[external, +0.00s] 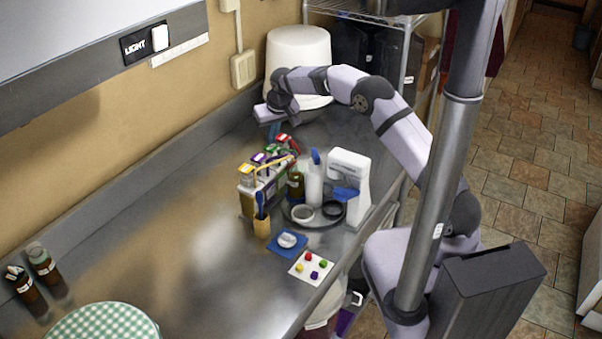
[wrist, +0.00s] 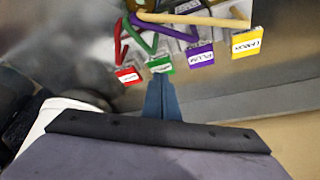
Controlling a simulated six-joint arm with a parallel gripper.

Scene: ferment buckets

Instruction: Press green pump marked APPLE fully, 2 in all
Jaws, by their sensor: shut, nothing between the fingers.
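The green pump (external: 271,149) stands in a row of colored pumps on the steel counter, between the red and purple ones. In the wrist view its green tag (wrist: 160,65) is upside down and its lettering is too small to read surely. My gripper (external: 274,132) is above the wall-side end of the row. Its blue fingers are together and empty. In the wrist view the fingertips (wrist: 160,78) appear just below the green tag, in line with it. I cannot tell whether they touch it. The green pump's lever looks raised.
The red pump (wrist: 127,75), purple pump (wrist: 200,55) and yellow pump (wrist: 247,42) stand close beside it. A white bucket (external: 298,50) stands behind my wrist. A round tray with bottles (external: 314,186) is at right. The left counter is mostly clear.

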